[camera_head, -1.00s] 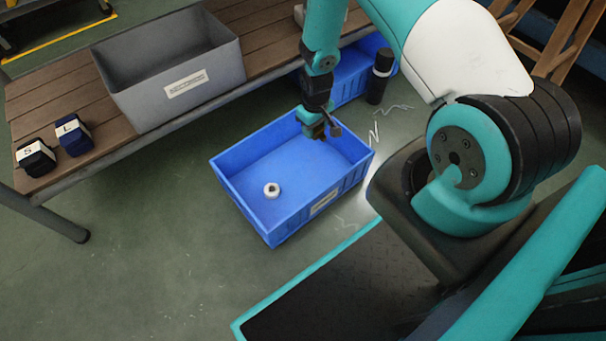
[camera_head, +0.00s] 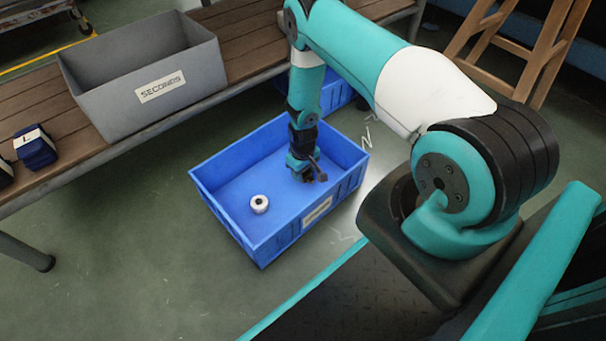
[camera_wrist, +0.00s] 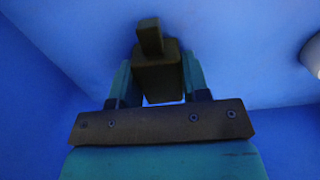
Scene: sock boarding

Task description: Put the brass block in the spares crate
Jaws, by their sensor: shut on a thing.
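The brass block (camera_wrist: 158,80) looks dark brown with a small upright knob. In the wrist view it sits between the two teal fingers of my gripper (camera_wrist: 156,88), which is shut on it. In the head view my gripper (camera_head: 303,174) points down inside a blue crate (camera_head: 227,217), low toward its back right part. The block is small and dark there, hard to make out. I cannot tell whether it touches the crate floor. The crate's front label is too blurred to read.
A white ring-shaped piece (camera_head: 259,204) lies in the blue crate, left of my gripper. A grey bin (camera_head: 100,95) marked SECONDS stands on a wooden bench (camera_head: 65,130). A dark blue block (camera_head: 35,148) marked L sits on the bench. Another blue crate (camera_head: 335,92) is behind.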

